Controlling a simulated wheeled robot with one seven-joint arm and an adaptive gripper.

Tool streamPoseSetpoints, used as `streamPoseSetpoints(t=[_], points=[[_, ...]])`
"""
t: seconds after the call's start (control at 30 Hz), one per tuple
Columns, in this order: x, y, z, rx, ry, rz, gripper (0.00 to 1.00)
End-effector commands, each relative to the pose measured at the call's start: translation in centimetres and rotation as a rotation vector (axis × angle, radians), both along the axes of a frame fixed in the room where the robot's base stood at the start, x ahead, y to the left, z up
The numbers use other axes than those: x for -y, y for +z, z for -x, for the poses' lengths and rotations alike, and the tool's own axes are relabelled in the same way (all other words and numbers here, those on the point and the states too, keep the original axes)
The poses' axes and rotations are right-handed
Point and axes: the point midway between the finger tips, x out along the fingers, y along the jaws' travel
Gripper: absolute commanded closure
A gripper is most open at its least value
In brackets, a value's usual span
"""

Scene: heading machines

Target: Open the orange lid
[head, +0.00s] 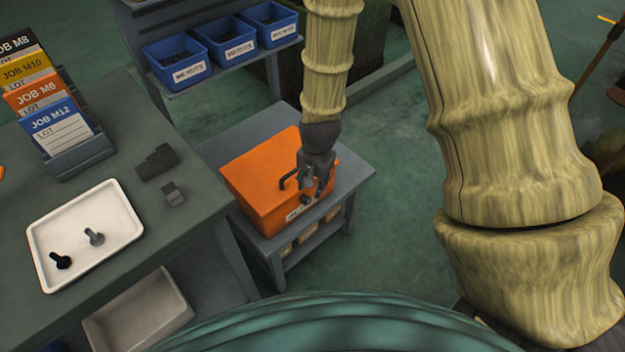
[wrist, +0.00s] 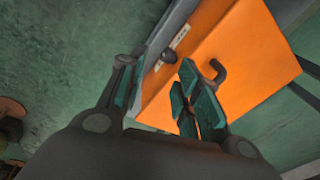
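The orange lid (head: 258,165) tops a box on a small grey side table in the head view, and it looks shut. A dark bent handle (head: 287,181) stands out from it. In the wrist view the orange surface (wrist: 250,45) fills the upper right, with the dark handle (wrist: 216,72) and a dark round knob (wrist: 168,56) beside a pale label. My gripper (head: 316,192) is at the box's right front side and hides part of it. In the wrist view my gripper (wrist: 160,75) has its fingers apart with nothing between them. The handle lies just right of the right finger; contact cannot be told.
The side table (head: 355,178) has bins beneath it. At left, a workbench (head: 120,130) bears a white tray (head: 110,195) with two bolts, dark blocks and job cards (head: 50,120). Blue bins (head: 235,45) stand on a rack behind. Green floor (head: 400,150) is open right of the side table.

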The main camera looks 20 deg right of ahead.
Motion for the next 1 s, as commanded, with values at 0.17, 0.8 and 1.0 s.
streamPoseSetpoints(t=[0.17,0.8,1.0], points=[[0.0,-0.1,0.1,0.001,0.003,0.001,0.67],[0.4,-3.7,3.0,-0.022,0.102,0.023,0.67],[0.9,-8.8,8.2,-0.051,0.28,0.051,0.67]])
